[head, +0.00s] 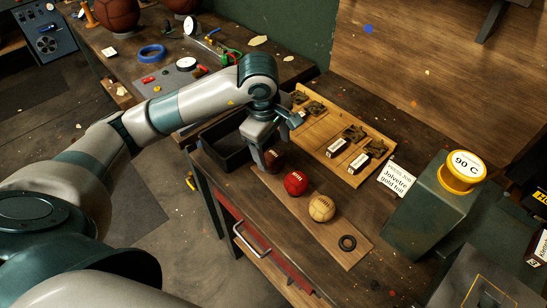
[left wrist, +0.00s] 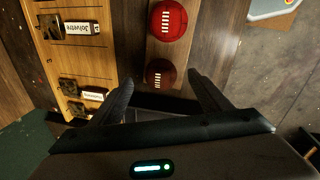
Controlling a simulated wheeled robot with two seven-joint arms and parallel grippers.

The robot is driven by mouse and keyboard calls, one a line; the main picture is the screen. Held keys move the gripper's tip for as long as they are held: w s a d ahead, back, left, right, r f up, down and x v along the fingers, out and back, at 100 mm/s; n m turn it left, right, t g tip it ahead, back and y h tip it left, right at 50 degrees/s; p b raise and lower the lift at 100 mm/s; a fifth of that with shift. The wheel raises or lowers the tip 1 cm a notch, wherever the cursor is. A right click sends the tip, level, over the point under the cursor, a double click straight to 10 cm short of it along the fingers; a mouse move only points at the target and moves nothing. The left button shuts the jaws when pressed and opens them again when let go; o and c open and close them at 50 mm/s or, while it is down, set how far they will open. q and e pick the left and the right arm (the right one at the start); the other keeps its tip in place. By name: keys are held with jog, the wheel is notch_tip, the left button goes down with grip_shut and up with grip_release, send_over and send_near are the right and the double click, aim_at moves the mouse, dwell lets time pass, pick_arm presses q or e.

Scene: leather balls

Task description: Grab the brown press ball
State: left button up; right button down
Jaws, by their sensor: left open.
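The brown press ball (head: 274,159) sits at the far end of a wooden strip on the workbench, partly hidden by my left gripper (head: 264,143). In the left wrist view the brown ball (left wrist: 160,73), dark red-brown with a label, shows between and just beyond my open fingertips (left wrist: 161,79). The fingers are apart and nothing is held. I cannot tell whether they touch the ball. A bright red ball (head: 295,183) sits close beside it on the strip, and a tan ball (head: 321,208) lies farther along. My right gripper is out of view.
A black tray (head: 232,160) stands left of the brown ball. A wooden tray (head: 305,117) with labelled dark pieces lies behind. A green box (head: 425,215) with a yellow 90 C cap (head: 463,172) stands right.

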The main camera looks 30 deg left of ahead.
aim_at(273, 155)
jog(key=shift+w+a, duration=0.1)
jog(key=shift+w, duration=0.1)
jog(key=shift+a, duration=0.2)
pick_arm(q)
jog(key=shift+f, duration=0.1)
jog(key=shift+w+a+f+p, duration=0.15)
jog(key=shift+a+f+p, duration=0.05)
jog(key=shift+f+p, duration=0.45)
jog(key=f, duration=0.1)
jog(key=p, duration=0.1)
jog(key=f, duration=0.1)
jog(key=shift+w+a+f, duration=0.15)
jog(key=shift+w+f, duration=0.1)
jog(key=shift+f, duration=0.1)
jog(key=shift+w+f+p, duration=0.15)
jog(key=shift+f+p, duration=0.15)
jog(key=shift+f, duration=0.15)
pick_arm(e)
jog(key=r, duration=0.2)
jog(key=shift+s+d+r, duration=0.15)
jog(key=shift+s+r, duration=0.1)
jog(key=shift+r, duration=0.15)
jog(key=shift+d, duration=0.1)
